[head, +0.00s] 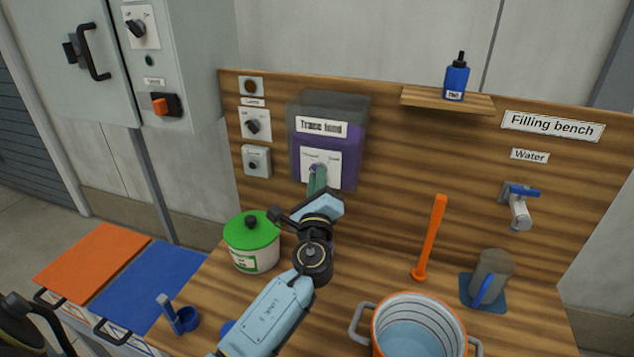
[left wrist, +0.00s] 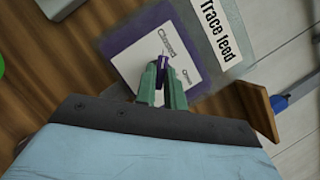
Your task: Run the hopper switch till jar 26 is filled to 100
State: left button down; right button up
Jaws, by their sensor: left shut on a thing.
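The trace feed hopper (head: 328,115) is a dark grey and purple box on the wooden back board, labelled in both views. Its white switch plate (head: 335,165) carries a small purple switch lever (left wrist: 160,92). My left gripper (head: 317,182) has its green fingers shut on this lever; they also close around it in the left wrist view (left wrist: 161,88). A white jar with a green lid (head: 252,234) stands on the bench left of my arm; its label is too small to read. No jar number 26 can be made out. My arm hides the bench below the hopper. My right gripper is not in view.
An orange-rimmed pot (head: 418,305) stands at the front, an upright orange paddle (head: 433,235) behind it. A grey jug (head: 492,275) stands under the water tap (head: 519,205). A blue bottle (head: 456,78) is on the shelf.

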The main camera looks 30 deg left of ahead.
pick_arm(q)
jog(key=c, duration=1.5)
grip_release()
jog(key=b+v, duration=0.3)
jog(key=v, duration=1)
jog(key=shift+s+d, duration=0.15)
jog(key=shift+s, duration=0.1)
